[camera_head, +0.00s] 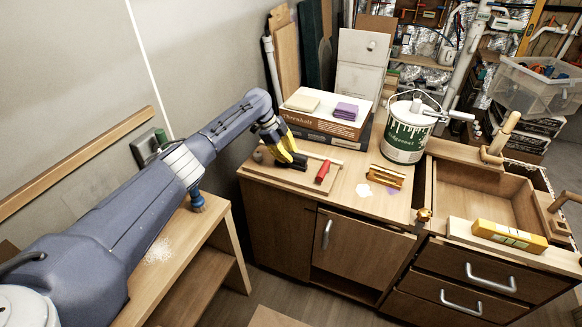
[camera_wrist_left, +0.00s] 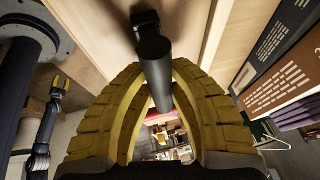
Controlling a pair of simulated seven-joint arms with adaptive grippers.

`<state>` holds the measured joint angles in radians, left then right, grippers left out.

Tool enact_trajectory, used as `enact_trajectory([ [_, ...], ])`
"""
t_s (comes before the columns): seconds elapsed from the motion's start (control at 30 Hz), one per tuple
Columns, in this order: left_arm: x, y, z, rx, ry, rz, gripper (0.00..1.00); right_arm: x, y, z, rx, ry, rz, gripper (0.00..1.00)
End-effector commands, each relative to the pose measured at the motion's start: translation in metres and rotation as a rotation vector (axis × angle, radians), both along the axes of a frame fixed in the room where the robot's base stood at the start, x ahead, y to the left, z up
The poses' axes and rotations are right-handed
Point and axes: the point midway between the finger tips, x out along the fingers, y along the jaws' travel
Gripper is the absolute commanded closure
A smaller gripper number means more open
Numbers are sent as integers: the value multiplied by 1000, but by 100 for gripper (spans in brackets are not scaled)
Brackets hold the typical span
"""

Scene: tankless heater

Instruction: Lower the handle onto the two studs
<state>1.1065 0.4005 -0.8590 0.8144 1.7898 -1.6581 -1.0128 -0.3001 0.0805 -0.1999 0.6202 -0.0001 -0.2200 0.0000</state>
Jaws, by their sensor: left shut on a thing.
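My left gripper (camera_head: 291,158) is over the left part of the cabinet top, at a wooden board (camera_head: 268,174). In the left wrist view, its two yellow fingers (camera_wrist_left: 160,105) are shut on a black bar-shaped handle (camera_wrist_left: 154,62). The handle shows as a small dark piece by the fingertips in the head view (camera_head: 300,161). A wooden surface lies behind the handle in the wrist view. I cannot make out the two studs, or whether the handle touches anything. My right gripper (camera_wrist_left: 59,84) appears small and far off at the left of the wrist view; its jaw state is unclear.
A red-handled tool (camera_head: 323,171) lies right of the left gripper.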

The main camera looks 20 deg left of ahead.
Motion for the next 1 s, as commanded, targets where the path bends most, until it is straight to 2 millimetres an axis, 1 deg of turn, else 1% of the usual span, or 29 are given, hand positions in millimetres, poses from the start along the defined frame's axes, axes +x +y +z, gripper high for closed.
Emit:
enact_trajectory([
  [0.23,0,0,-2,1,1,0,100,0,0,0,0,0,0,56],
  [0.27,-1,0,-2,1,2,-1,76,0,0,0,0,0,0,56],
  [0.4,-1,0,-2,1,2,-1,59,0,0,0,0,0,0,56],
  [0.47,0,0,-2,1,2,-1,53,0,0,0,0,0,0,56],
  [0.87,0,1,-1,1,1,0,53,0,0,0,0,0,0,56],
  [1.0,-1,5,7,1,0,1,53,0,0,0,0,0,0,56],
])
